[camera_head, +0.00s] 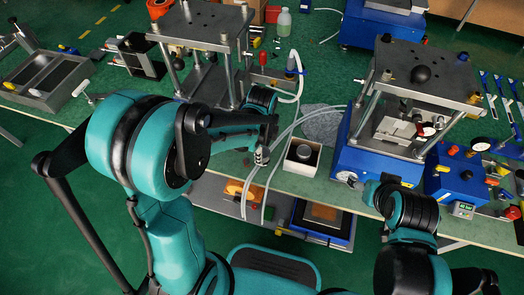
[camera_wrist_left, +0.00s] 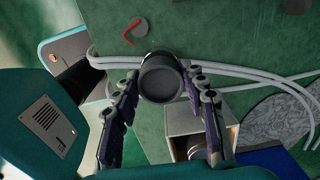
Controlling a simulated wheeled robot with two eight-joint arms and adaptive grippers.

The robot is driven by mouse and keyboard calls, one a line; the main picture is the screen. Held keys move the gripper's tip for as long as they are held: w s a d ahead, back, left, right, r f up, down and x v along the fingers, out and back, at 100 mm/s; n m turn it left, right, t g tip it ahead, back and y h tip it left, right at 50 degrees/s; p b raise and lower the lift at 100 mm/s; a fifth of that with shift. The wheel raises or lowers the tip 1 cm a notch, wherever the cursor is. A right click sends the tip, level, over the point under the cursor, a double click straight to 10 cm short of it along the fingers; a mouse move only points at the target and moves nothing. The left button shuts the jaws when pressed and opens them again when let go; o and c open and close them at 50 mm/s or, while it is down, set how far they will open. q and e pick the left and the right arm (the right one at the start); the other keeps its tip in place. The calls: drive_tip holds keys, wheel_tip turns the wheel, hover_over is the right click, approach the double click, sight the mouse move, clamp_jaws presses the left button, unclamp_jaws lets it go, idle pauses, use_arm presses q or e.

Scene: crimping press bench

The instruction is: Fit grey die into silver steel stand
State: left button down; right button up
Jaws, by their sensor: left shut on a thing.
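My left gripper (camera_wrist_left: 163,95) is shut on a dark grey cylindrical die (camera_wrist_left: 161,75), which sits between its fingertips above the green bench in the left wrist view. In the head view the left gripper (camera_head: 262,147) is over the bench's front part, left of a pale open box, and its arm largely hides the held die. The silver steel stand (camera_head: 203,24), a plate on upright posts, is at the back left of that gripper, apart from it. My right gripper (camera_head: 366,186) is by the bench's front edge, below a blue-based press; its fingers are unclear.
The pale box (camera_head: 290,167) holds another dark round piece (camera_head: 304,152). Pale hoses (camera_head: 283,135) curve across the bench beside the left gripper. The press on a blue base (camera_head: 350,150) stands to the right. A metal tray (camera_head: 45,78) lies far left.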

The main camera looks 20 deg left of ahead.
use_arm(q)
drive_tip(key=shift+f+b, duration=0.6)
drive_tip(key=shift+f, duration=0.2)
drive_tip(key=c, duration=0.8)
unclamp_jaws()
wheel_tip(320, 180, up, 12)
drive_tip(key=shift+r, duration=0.1)
drive_tip(key=shift+s, duration=0.1)
